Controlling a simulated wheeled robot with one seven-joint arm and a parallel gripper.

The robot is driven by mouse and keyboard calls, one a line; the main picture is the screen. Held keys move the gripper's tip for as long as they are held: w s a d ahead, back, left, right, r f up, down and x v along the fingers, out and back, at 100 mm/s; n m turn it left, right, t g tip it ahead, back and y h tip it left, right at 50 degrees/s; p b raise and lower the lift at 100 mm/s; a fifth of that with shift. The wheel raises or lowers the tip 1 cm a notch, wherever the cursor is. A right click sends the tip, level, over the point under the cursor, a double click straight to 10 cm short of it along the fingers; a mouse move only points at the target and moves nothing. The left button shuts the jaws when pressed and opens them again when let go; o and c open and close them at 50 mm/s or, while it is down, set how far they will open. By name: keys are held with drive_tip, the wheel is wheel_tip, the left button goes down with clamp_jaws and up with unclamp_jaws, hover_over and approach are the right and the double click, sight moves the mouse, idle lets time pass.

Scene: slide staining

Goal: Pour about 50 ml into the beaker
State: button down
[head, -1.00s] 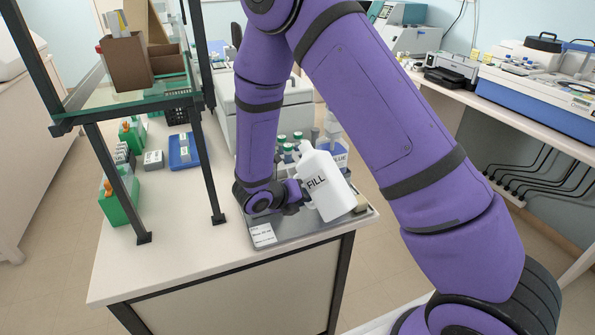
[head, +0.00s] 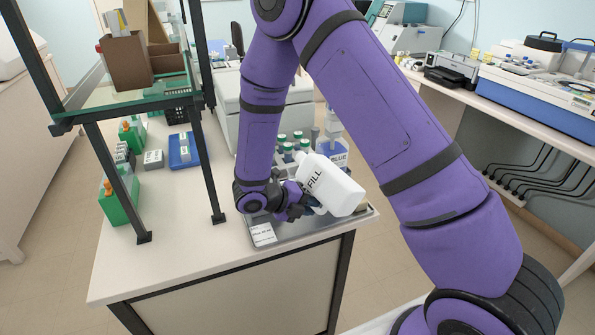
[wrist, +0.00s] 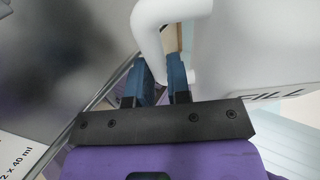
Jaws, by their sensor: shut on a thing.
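A white jug marked FILL (head: 338,188) is held above the metal tray at the bench corner. It is tilted well over, its top toward the upper left and its base toward the lower right. My gripper (head: 297,200) is shut on the jug's handle. In the wrist view, the blue fingers of my gripper (wrist: 163,80) are on both sides of the white handle (wrist: 155,35), with the jug body at right. I cannot make out the beaker in either view; the jug or my arm may hide it. No liquid stream is visible.
The metal tray (head: 300,235) carries a white card (head: 263,234) at its front left. Green-capped bottles (head: 289,150) and a container labelled BLUE (head: 340,157) stand behind the jug. A dark-framed shelf (head: 205,165) stands at left, with a blue tray (head: 184,150) behind its post.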

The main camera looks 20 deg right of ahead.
drive_tip(key=shift+s+d+r+n+g, duration=0.1)
drive_tip(key=shift+s+n+g, duration=0.2)
drive_tip(key=shift+n+g, duration=0.1)
idle(0.4)
drive_tip(key=shift+s, duration=0.2)
idle(0.5)
drive_tip(key=shift+s+d+r+h, duration=0.15)
drive_tip(key=shift+s+r+h, duration=0.15)
drive_tip(key=shift+r, duration=0.1)
idle(1.4)
drive_tip(key=shift+w+f, duration=0.25)
drive_tip(key=shift+f, duration=0.2)
drive_tip(key=shift+w+m+t, duration=0.25)
drive_tip(key=shift+m+t, duration=0.25)
wheel_tip(320, 180, down, 3)
drive_tip(key=shift+w+f+m+t+y, duration=0.1)
drive_tip(key=shift+f+m+t+y, duration=0.05)
drive_tip(key=shift+m+t+y, duration=0.35)
drive_tip(key=shift+w+a+r+m+t, duration=0.3)
drive_tip(key=shift+w+t, duration=0.1)
drive_tip(key=shift+w, duration=0.05)
idle(0.7)
